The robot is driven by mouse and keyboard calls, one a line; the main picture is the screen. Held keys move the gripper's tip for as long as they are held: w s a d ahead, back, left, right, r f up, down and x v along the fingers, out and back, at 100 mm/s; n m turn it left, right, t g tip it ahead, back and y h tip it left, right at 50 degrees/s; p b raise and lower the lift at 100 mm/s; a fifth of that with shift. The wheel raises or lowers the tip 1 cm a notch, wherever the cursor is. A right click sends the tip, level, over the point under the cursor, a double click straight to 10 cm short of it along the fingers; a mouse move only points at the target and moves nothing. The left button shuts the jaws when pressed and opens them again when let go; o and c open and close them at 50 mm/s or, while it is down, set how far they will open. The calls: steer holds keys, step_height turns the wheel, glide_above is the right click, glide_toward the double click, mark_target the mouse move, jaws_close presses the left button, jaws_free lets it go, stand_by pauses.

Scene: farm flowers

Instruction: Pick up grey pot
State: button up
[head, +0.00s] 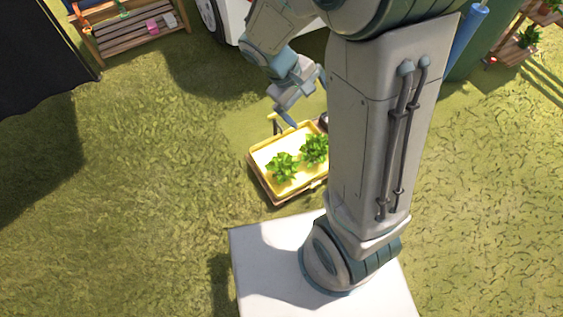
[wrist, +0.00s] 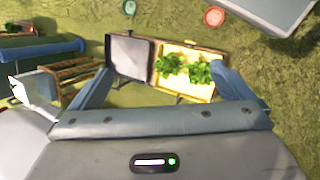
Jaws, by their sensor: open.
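I cannot make out a grey pot for certain in either view. My gripper (head: 303,98) is open and empty, above the ground behind a yellow tray (head: 252,160). In the wrist view its two blue fingers are spread wide, and the gripper (wrist: 162,72) has the tray (wrist: 190,93) and a dark grey square thing (wrist: 130,55) beyond it. Two leafy green plants (head: 282,167) stand in the tray; any pots under the leaves are hidden. A dark rounded thing (head: 323,120) at the tray's far right corner is partly hidden by my arm.
A wooden rack (head: 130,38) with small coloured items stands at the upper left. A vehicle wheel (head: 209,20) and a wooden shelf with plants (head: 520,50) are at the back. A small red round thing (wrist: 214,16) lies on the grass. Open grass lies left of the tray.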

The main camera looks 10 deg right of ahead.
steer(key=w+a+f+n+t+h+b, duration=0.1)
steer(key=w+a+f+n+h+b, duration=0.15)
steer(key=f, duration=0.75)
steer(key=w+a+f+n+t+h+b, duration=0.15)
steer(key=w+f+n+b, duration=0.25)
steer(key=f, duration=0.6)
steer(key=w+a+f+n+t+h+b, duration=0.1)
steer(key=w+f+n+t+h+b, duration=0.2)
steer(key=f, duration=0.7)
steer(key=n+t+y+b, duration=0.55)
steer(key=n+b, duration=0.35)
steer(key=n, duration=0.5)
glide_above(283, 168)
steer(key=s+a, duration=0.7)
steer(key=s, duration=0.2)
step_height(283, 168, down, 31)
steer(key=shift+h, duration=0.35)
steer(key=b+x, duration=0.2)
steer(key=x, duration=0.6)
steer(key=shift+s+d, duration=0.1)
steer(key=shift+s, duration=0.05)
steer(key=b+x, duration=0.3)
steer(key=x, duration=0.2)
steer(key=shift+f, duration=0.25)
steer(key=shift+r, duration=0.1)
steer(key=c, duration=1.2)
